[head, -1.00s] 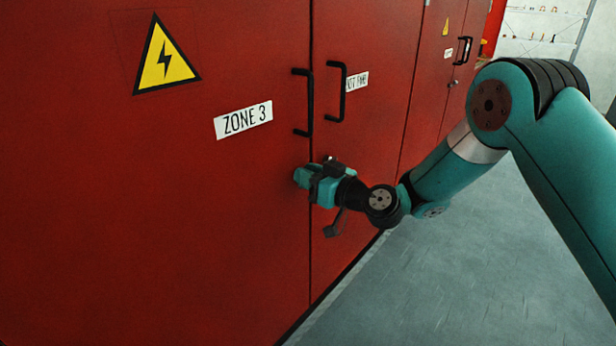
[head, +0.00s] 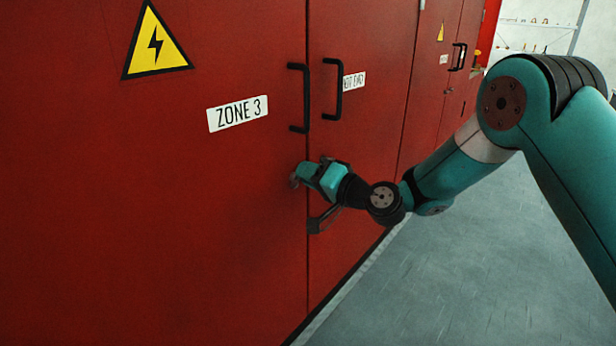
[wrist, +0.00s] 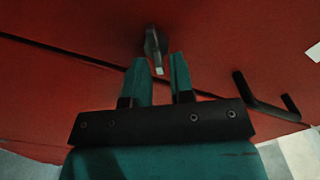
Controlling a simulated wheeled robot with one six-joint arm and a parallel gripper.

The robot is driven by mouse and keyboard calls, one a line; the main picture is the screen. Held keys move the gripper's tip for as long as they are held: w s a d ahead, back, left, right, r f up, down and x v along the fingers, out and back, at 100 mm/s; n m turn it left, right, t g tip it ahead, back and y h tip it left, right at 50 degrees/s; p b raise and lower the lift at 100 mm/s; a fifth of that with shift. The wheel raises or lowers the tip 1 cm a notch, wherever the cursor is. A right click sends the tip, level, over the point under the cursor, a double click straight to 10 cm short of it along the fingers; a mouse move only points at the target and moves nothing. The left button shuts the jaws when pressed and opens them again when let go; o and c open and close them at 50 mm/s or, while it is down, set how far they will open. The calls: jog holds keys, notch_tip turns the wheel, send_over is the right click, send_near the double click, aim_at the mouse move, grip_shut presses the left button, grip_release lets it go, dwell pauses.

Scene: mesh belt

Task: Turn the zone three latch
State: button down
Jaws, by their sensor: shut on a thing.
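The zone three latch (wrist: 152,42) is a small grey metal piece on the red cabinet door, just beyond my fingertips in the wrist view. My gripper (wrist: 162,66) has its two teal fingers around the latch's tip, with a narrow gap between them. In the head view my gripper (head: 297,179) is at the door seam, below the black handles, and largely hides the latch. The ZONE 3 label (head: 237,113) is on the left door, above and left of my gripper.
Two black door handles (head: 305,97) (head: 339,90) stick out above my gripper. A yellow warning triangle (head: 155,43) is on the left door. More red cabinet doors (head: 442,95) run to the right. The grey floor (head: 470,255) at right is clear.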

jog(key=shift+w+d+f+m+p, duration=0.1)
jog(key=shift+f+m+p, duration=0.15)
jog(key=shift+m, duration=1.5)
jog(key=shift+w+f+m+p, duration=0.1)
jog(key=shift+f+m, duration=0.1)
jog(key=shift+m, duration=1.55)
jog(key=c, duration=1.3)
grip_release()
jog(key=shift+o, duration=0.2)
jog(key=b+v, duration=0.9)
jog(key=v, duration=0.8)
jog(key=shift+s+d, duration=0.2)
